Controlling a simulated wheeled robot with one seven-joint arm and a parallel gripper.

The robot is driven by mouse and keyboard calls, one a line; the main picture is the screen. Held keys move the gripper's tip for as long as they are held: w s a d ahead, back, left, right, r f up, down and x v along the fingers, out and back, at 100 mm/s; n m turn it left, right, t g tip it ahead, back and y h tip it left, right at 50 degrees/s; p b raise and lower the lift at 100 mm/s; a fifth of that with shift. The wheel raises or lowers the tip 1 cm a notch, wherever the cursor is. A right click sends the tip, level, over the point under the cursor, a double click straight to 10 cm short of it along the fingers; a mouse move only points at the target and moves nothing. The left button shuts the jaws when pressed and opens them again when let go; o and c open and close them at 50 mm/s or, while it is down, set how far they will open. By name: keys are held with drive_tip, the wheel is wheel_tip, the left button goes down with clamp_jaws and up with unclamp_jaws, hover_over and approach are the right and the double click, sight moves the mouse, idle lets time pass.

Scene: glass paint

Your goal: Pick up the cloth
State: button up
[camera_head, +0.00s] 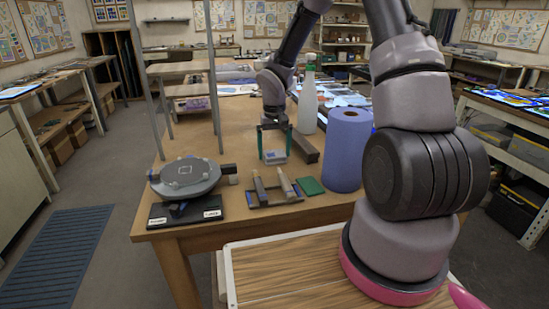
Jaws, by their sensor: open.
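My gripper (274,146) points down over the wooden table, its teal fingers spread apart and open. A small grey-teal block (275,157) shows between or just behind the fingertips; I cannot tell whether they touch it. A flat dark green square (309,186) lies on the table in front and to the right of the gripper; it may be the cloth, but its material is too small to tell. A large blue roll (348,150) stands upright to the right of the gripper.
A shallow tray (276,201) with brush-like tools lies in front of the gripper. A round grey turntable (186,177) is at the left, with a dark labelled tray (185,214) before it.

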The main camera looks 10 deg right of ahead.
sight(275, 153)
drive_tip(key=shift+c, duration=0.3)
drive_tip(key=c, duration=1)
drive_tip(key=shift+r, duration=0.1)
wheel_tip(275, 153, up, 10)
drive_tip(key=shift+f, duration=0.1)
